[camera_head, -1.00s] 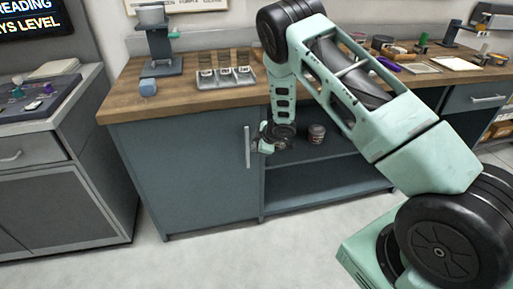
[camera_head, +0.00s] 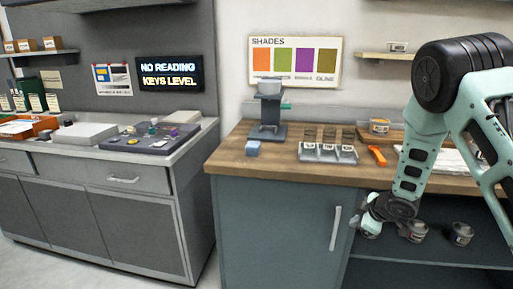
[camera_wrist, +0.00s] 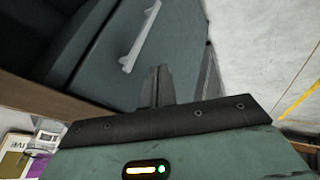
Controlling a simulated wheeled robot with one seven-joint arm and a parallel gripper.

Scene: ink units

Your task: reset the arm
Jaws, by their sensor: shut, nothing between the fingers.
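My mint-green arm hangs at the right of the head view, with its lower end in front of the wooden counter's cabinet. My gripper (camera_head: 361,228) is below the counter edge, to the right of the cabinet door handle (camera_head: 336,228). It is small there, and its fingers are hard to make out. In the wrist view my gripper (camera_wrist: 158,82) shows its dark fingers together, with nothing between them. The teal cabinet door and its pale handle (camera_wrist: 139,37) show beyond the fingers.
The wooden counter (camera_head: 232,157) carries a dark stand (camera_head: 268,112), a blue block (camera_head: 253,148), a grey tray (camera_head: 322,153) and an orange tool (camera_head: 377,155). Small jars (camera_head: 461,233) stand on the open shelf below. A grey cabinet (camera_head: 90,205) is at the left.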

